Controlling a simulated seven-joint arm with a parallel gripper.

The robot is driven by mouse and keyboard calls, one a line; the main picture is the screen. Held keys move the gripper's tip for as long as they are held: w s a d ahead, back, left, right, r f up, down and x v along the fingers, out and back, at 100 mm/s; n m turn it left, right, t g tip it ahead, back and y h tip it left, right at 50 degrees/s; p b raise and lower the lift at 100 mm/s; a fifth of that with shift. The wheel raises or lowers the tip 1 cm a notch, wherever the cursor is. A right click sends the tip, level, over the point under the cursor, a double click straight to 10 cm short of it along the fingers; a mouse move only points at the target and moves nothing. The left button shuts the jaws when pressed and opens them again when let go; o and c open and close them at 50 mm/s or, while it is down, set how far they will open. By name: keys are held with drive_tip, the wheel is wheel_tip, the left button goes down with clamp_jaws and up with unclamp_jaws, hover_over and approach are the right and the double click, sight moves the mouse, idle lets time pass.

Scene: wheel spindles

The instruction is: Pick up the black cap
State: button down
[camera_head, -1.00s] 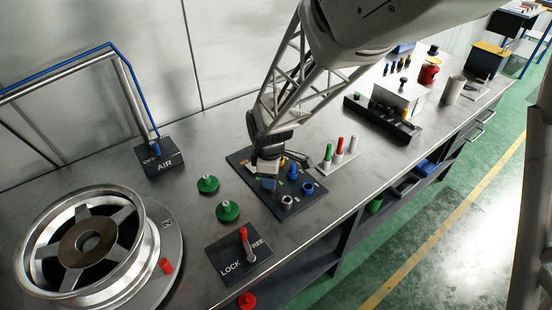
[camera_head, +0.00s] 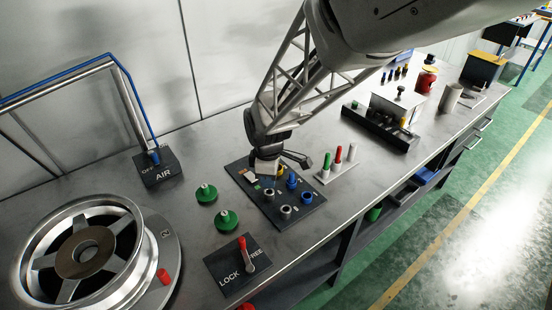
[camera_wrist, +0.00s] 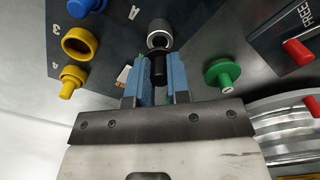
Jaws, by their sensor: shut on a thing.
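The black cap (camera_wrist: 158,70) is between the blue pads of my gripper (camera_wrist: 154,80) in the wrist view. The pads are shut on it. A silver ring socket (camera_wrist: 160,35) with a dark opening shows just beyond the cap. In the head view my gripper (camera_head: 268,178) points down over the dark peg board (camera_head: 310,205), and a silver socket (camera_head: 269,194) shows just below the fingertips. The cap cannot be made out in the head view. It appears to be clear of the board.
Blue pieces (camera_head: 291,181) and another socket (camera_head: 286,211) share the board. Two green knobs (camera_head: 226,219) stand to its left. The LOCK/FREE lever plate (camera_head: 225,270) and wheel (camera_head: 60,250) are nearer. A rack of coloured pegs (camera_head: 338,170) stands to the right.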

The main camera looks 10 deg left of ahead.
drive_tip(key=s+d+r, duration=0.1)
drive_tip(key=s+d, duration=0.2)
drive_tip(key=s, duration=0.4)
drive_tip(key=s+d+r, duration=0.1)
drive_tip(key=s+d, duration=0.3)
drive_tip(key=s, duration=0.3)
drive_tip(key=shift+d, duration=0.3)
idle(0.4)
